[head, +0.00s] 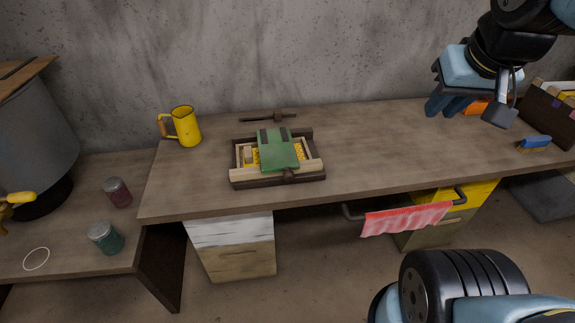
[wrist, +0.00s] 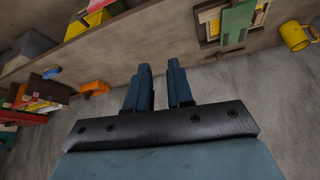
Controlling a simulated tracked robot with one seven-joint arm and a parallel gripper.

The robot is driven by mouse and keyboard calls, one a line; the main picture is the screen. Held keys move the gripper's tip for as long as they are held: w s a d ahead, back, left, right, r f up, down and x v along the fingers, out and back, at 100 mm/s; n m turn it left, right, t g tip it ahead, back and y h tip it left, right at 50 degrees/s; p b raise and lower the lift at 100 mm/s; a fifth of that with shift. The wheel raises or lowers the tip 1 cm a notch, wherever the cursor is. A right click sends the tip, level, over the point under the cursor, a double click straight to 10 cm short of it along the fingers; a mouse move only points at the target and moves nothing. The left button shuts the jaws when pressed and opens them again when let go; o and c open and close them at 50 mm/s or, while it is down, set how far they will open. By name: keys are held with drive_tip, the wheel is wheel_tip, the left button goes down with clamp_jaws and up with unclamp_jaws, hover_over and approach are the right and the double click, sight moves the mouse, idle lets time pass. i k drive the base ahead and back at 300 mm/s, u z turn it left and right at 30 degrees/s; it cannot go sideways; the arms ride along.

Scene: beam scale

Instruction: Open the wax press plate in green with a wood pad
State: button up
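The wax press (head: 236,175) is a dark wooden frame with yellow comb-like material inside, in the middle of the bench. Its green plate (head: 279,150) lies across the frame, with dark strips at its back end and a dark piece at its front edge. In the wrist view the green plate (wrist: 237,22) shows at the top right. My gripper (head: 467,106) hangs over the right part of the bench, well to the right of the press. In the wrist view its two blue fingers (wrist: 161,75) stand apart with nothing between them.
A yellow jug (head: 186,127) stands left of the press. A dark tool (head: 266,117) lies behind it. An orange item (head: 476,107), a blue brush (head: 534,143) and a filled crate (head: 548,112) sit at the right. A red cloth (head: 405,219) hangs on the front rail. Bench between press and gripper is clear.

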sight(277, 151)
drive_tip(key=z, duration=1.65)
drive_tip(key=k, duration=0.6)
drive_tip(key=u, duration=2.25)
drive_tip(key=k, duration=0.6)
drive_tip(key=z, duration=0.25)
